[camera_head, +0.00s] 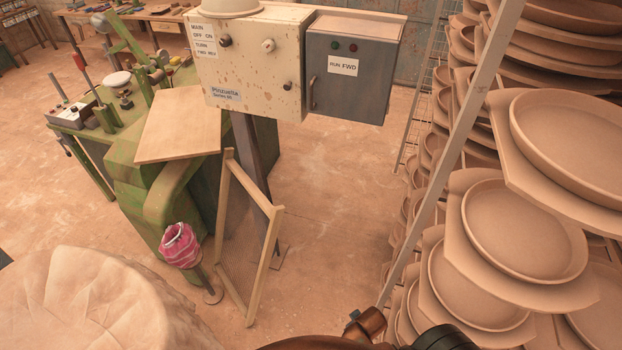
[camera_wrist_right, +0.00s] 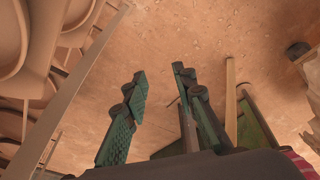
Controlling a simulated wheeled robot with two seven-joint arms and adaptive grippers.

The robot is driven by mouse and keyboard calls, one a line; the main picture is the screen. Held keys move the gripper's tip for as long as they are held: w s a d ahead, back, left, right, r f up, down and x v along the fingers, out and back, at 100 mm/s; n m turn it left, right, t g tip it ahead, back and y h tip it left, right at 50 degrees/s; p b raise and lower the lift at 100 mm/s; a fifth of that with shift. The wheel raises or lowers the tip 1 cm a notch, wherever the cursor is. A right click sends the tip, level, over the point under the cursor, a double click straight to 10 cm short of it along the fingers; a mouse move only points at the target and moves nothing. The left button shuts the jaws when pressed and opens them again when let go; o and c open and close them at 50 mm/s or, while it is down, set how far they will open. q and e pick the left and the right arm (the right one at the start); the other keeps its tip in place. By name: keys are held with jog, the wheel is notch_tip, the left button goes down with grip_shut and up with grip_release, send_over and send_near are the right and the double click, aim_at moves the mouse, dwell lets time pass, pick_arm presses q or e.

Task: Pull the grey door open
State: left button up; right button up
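The grey door (camera_head: 352,78) is the front of a grey box mounted beside a cream control box. It appears shut. It has a dark vertical handle (camera_head: 312,92) near its left edge, two small round buttons and a "RUN FWD" label. My right gripper (camera_wrist_right: 160,79) is open and empty in the right wrist view, with floor visible between its fingers. The door does not show in that view. Part of my arm shows at the bottom of the head view, well below the door. My left gripper is not in view.
The cream control box (camera_head: 250,62) adjoins the grey box on a dark post (camera_head: 250,160). A wooden frame (camera_head: 250,235) leans below, beside a green machine (camera_head: 150,190). Racks of clay plates (camera_head: 525,228) with a slanted upright stand at right. Floor below the door is clear.

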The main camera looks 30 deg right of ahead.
jog(key=w+d+r+m+t+h, duration=0.1)
jog(key=w+d+r, duration=0.1)
jog(key=r, duration=0.7)
jog(key=w+d+r, duration=0.1)
jog(key=w+r, duration=0.1)
jog(key=r, duration=0.6)
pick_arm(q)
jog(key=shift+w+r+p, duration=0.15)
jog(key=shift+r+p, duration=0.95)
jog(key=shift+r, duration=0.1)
pick_arm(e)
notch_tip(320, 180, up, 54)
jog(key=m+t+h, duration=0.5)
jog(key=m+h, duration=0.7)
jog(key=h, duration=0.2)
send_over(311, 109)
jog(key=shift+w+d+f, duration=0.1)
jog(key=shift+w+d, duration=0.1)
jog(key=shift+w, duration=0.05)
